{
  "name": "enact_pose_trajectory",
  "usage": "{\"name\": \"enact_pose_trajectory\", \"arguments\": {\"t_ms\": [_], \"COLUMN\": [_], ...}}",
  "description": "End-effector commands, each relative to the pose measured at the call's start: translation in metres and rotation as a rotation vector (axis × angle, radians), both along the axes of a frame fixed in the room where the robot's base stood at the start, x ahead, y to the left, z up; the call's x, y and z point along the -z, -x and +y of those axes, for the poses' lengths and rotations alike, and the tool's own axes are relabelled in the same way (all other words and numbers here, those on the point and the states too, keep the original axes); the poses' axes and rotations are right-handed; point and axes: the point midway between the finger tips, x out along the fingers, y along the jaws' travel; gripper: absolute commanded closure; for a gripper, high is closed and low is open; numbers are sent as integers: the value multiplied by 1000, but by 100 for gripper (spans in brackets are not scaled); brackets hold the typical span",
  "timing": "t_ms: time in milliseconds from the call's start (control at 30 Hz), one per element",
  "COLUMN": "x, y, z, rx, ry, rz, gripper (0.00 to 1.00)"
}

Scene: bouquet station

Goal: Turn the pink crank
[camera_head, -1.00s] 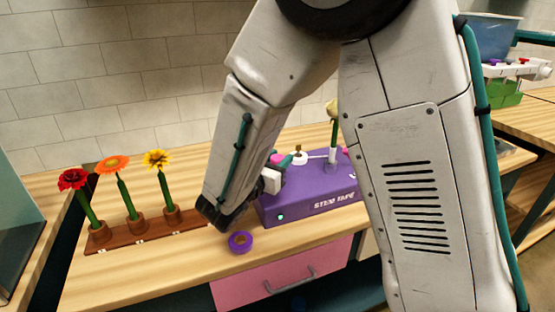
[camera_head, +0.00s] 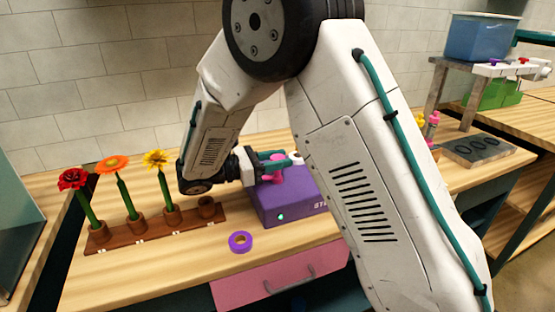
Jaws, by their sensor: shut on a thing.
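The pink crank (camera_head: 278,169) is on the left end of the purple machine (camera_head: 285,199), which stands on the wooden counter. My gripper (camera_head: 276,157) is at the crank, with its teal fingers shut on it. My own arm crosses in front and hides the right part of the machine and most of its top. A green light glows on the machine's front.
A brown rack (camera_head: 155,233) with red, orange and yellow flowers and one empty cup stands at the left. A purple tape roll (camera_head: 240,241) lies in front of the machine. A pink drawer (camera_head: 285,278) is below the counter edge. A blue bin (camera_head: 480,37) is at back right.

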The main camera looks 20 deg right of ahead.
Motion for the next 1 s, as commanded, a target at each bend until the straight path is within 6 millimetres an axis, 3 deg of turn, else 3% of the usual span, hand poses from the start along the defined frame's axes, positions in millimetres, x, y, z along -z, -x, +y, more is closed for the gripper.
{"name": "enact_pose_trajectory", "arguments": {"t_ms": [733, 767, 800, 1000], "x": [-1, -1, -1, 0], "y": [-1, -1, -1, 0], "z": [0, 0, 0, -1], "rx": [95, 95, 95, 96], "ry": [0, 0, 0, 0], "rz": [-2, -2, -2, -1], "gripper": [89, 60, 49, 46]}}
